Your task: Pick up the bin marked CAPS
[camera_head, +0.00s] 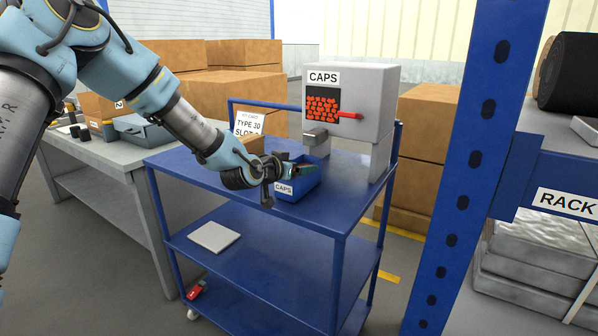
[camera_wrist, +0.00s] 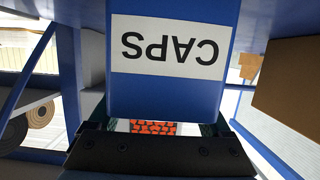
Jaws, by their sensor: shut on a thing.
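The blue bin (camera_head: 298,186) with a white CAPS label sits at the cart's top shelf, below the spout of the grey CAPS dispenser (camera_head: 362,92). My gripper (camera_head: 284,169) reaches it from the left and is shut on it near its upper rim. I cannot tell whether the bin's base touches the shelf. In the wrist view the bin (camera_wrist: 172,92) fills the middle with its label upside down, and my gripper (camera_wrist: 160,128) shows along the bottom. The inside of the bin is mostly hidden.
The blue cart (camera_head: 215,187) has a white slab (camera_head: 214,236) on its middle shelf. A small box and a TYPE 30 sign (camera_head: 250,123) stand behind my gripper. A blue rack post (camera_head: 475,160) rises at right, and a grey workbench (camera_head: 95,155) stands at left.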

